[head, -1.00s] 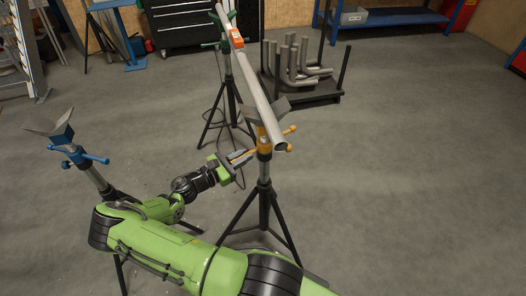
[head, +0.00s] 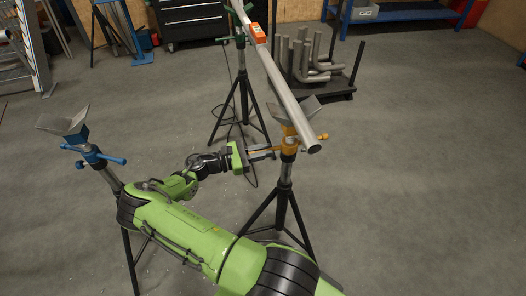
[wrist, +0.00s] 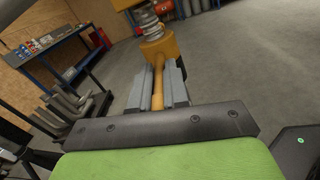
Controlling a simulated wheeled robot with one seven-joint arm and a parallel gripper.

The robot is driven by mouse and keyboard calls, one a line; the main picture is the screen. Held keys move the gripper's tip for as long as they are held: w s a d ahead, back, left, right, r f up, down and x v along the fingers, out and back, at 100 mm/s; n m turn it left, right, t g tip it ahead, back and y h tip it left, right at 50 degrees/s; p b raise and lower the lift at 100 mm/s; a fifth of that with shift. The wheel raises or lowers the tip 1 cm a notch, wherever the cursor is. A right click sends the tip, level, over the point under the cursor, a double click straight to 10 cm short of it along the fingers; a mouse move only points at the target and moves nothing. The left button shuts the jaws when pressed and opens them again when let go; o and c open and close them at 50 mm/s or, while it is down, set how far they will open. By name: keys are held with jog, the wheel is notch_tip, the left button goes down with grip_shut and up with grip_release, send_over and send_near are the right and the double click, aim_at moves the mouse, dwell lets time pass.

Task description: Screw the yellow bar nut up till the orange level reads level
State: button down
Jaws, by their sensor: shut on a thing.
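The yellow bar nut (head: 289,146) is on the near tripod stand, under the V-shaped head (head: 307,108). Its bar sticks out to both sides. My gripper (head: 262,153) is to the left of the stand and shut on the left arm of the bar. In the wrist view the bar (wrist: 158,82) lies between the two grey fingers (wrist: 157,88), with the nut's hub (wrist: 158,48) just beyond. The orange level (head: 257,34) sits on the grey pipe (head: 281,82) near its far end. Its reading is too small to make out.
The pipe rests across the near stand and a far green stand (head: 240,40). A blue stand (head: 85,148) with an empty V head is at left. The floor at right is clear.

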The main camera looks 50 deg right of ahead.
jog(key=c, duration=1.1)
grip_release()
jog(key=p+v, duration=0.1)
jog(key=v, duration=1.4)
jog(key=shift+w+a, duration=0.2)
jog(key=shift+a, duration=0.1)
